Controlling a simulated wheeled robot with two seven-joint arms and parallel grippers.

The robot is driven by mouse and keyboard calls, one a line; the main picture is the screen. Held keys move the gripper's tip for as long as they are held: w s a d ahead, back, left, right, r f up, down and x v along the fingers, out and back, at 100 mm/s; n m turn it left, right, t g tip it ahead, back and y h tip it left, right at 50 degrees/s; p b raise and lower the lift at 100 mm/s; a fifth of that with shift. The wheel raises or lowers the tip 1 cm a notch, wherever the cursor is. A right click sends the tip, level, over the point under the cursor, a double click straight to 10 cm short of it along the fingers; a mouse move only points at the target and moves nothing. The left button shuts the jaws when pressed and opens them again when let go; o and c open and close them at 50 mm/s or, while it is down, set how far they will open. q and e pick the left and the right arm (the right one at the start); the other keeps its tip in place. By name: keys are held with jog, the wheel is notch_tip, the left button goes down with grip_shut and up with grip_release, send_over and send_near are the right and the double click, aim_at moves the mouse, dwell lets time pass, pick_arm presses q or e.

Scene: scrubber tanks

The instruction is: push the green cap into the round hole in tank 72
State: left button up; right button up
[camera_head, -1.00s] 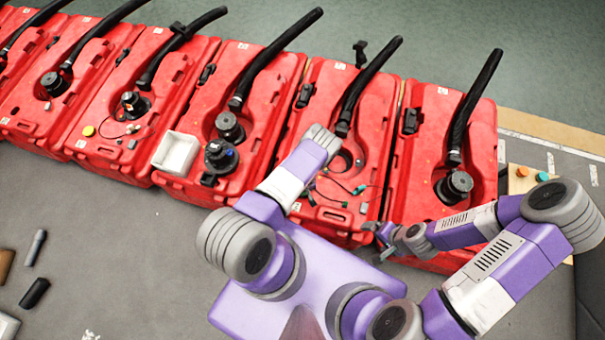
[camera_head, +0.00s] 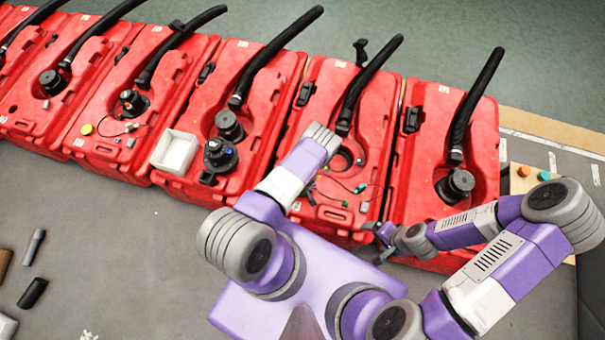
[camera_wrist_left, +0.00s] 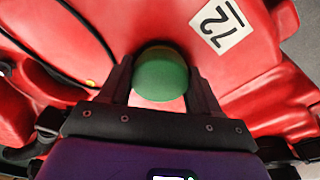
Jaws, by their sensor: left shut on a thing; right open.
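Tank 72 (camera_head: 376,125) is a red tank, second from the right in the head view. Its white 72 label (camera_wrist_left: 220,25) shows in the left wrist view. The green cap (camera_wrist_left: 162,78) is round and sits between the fingers of my left gripper (camera_wrist_left: 160,72), which is shut on it. The cap is over the tank's red surface near the label; I cannot tell if it touches. The round hole cannot be made out clearly. In the head view my left wrist covers the left fingers and cap. My right gripper (camera_head: 383,248) is open and empty by the tank's front edge.
A black hose (camera_head: 368,82) rises from tank 72. Loose leads with green connectors (camera_head: 360,188) lie on its front. Similar red tanks stand closely on both sides. A white open box (camera_head: 176,152) sits on a tank to the left.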

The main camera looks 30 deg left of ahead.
pick_arm(q)
jog(key=shift+f, duration=0.15)
dwell(0.7)
jog(key=o, duration=1.1)
jog(key=shift+d, duration=0.25)
jog(key=c, duration=0.3)
jog(key=o, duration=0.4)
jog(key=shift+w+r+p, duration=0.1)
jog(key=shift+r+p, duration=0.3)
jog(key=shift+r, duration=0.25)
jog(key=shift+o, duration=0.2)
jog(key=shift+a+r+p, duration=0.2)
jog(key=shift+r+p, duration=1.95)
jog(key=shift+r, duration=0.75)
